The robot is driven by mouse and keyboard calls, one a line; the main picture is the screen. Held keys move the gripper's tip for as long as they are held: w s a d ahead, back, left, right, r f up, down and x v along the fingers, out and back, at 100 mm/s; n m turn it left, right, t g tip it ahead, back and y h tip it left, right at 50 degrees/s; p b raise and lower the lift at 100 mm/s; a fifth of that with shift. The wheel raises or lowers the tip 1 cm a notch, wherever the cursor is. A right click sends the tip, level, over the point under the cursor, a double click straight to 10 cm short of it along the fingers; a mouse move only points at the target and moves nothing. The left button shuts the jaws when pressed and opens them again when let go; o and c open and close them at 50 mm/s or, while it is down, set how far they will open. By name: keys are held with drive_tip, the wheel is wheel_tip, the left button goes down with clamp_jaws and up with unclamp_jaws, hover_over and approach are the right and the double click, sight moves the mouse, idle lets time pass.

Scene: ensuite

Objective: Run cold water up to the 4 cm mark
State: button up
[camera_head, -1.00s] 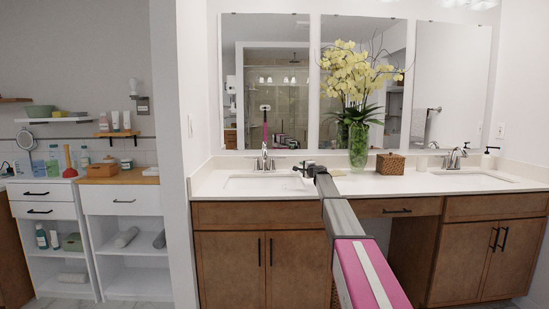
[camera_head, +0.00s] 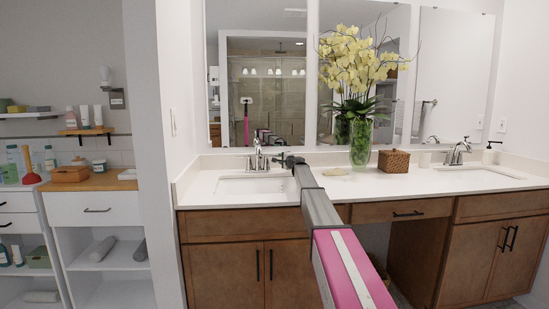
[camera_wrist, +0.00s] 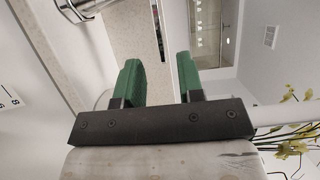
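The left sink (camera_head: 252,186) is a white basin set in the pale counter; its inside is mostly out of sight in the head view. Its chrome faucet (camera_head: 258,158) stands behind it, and chrome parts (camera_wrist: 85,8) show at the top left of the wrist view. My gripper (camera_head: 288,160) is small and dark just right of the faucet, above the counter. In the wrist view my gripper's green fingers (camera_wrist: 161,78) are apart with nothing between them. Dark marks like digits (camera_wrist: 9,98) show on a white surface at the left edge. No running water is visible.
A glass vase (camera_head: 361,145) with yellow flowers, a woven box (camera_head: 394,161) and a soap dispenser (camera_head: 490,152) stand on the counter (camera_head: 365,186). A second faucet (camera_head: 457,152) is at the right. A wall edge (camera_head: 160,160) stands left of the vanity; mirrors are behind.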

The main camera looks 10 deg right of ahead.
drive_tip(key=x, duration=0.8)
drive_tip(key=shift+w, duration=0.2)
drive_tip(key=shift+c, duration=0.3)
clamp_jaws()
drive_tip(key=shift+a, duration=0.1)
